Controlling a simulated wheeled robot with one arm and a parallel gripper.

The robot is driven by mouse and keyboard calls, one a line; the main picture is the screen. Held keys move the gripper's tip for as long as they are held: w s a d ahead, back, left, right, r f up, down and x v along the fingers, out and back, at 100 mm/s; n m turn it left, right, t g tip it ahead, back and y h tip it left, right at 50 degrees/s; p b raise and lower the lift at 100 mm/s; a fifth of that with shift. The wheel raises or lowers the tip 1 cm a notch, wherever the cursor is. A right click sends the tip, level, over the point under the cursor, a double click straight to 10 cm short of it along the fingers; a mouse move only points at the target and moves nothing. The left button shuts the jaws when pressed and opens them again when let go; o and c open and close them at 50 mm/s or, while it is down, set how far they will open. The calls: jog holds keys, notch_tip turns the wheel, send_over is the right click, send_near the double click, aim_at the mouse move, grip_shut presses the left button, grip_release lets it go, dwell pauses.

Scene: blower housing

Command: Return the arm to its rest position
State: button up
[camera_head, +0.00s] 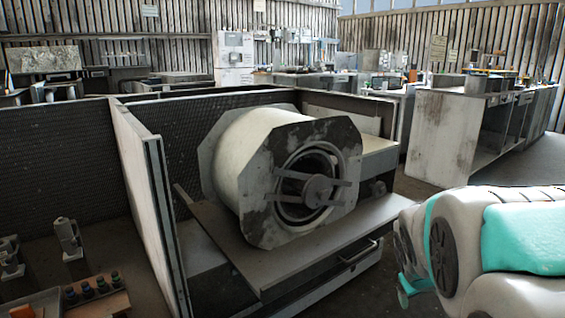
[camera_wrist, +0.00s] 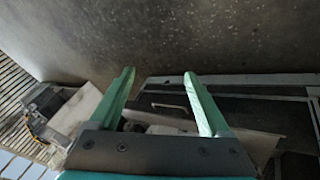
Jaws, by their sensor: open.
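My gripper (camera_wrist: 160,98) shows in the wrist view with two teal fingers spread apart and nothing between them. In the head view my white and teal arm fills the lower right, and only a small teal part shows at its left end. The blower housing (camera_head: 240,160), a pale drum with octagonal end plates and a dark round opening, sits on a workbench (camera_head: 240,240) in the middle of the head view. My arm is to the right of the housing and apart from it.
Partition walls (camera_head: 145,190) stand left of and behind the housing. Small bottles (camera_head: 95,287) and a tray (camera_head: 35,303) are at the lower left. A grey cabinet (camera_head: 440,135) stands at the right. In the wrist view, bare floor (camera_wrist: 180,40) lies beyond the fingertips.

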jog(key=s+a+f+m+g+y, duration=0.1)
jog(key=s+a+g, duration=0.1)
jog(key=s+a, duration=0.5)
jog(key=s+a+f+g+y, duration=0.2)
jog(key=s+g, duration=0.1)
jog(key=s, duration=0.7)
jog(key=s+a+f+m+g+y, duration=0.1)
jog(key=s+a+g, duration=0.1)
jog(key=s+a, duration=0.5)
jog(key=w+a+r+m+t+y+b, duration=0.1)
jog(key=w+a+r+m+y+b, duration=0.2)
jog(key=w+a, duration=0.6)
jog(key=w+a+r+m+t+y+b, duration=0.25)
jog(key=w+a+y, duration=0.4)
jog(key=w, duration=0.35)
jog(key=w+d+r+m+t+y+b, duration=0.1)
jog(key=w+d+r+m+t+y, duration=0.3)
jog(key=w, duration=0.8)
jog(key=w+r+m+t+b, duration=0.2)
jog(key=w+m, duration=0.5)
jog(key=w, duration=0.5)
jog(key=m+t+h+b, duration=0.3)
jog(key=m+t, duration=0.4)
jog(key=m, duration=0.5)
send_near(326, 197)
jog(key=shift+x, duration=4.15)
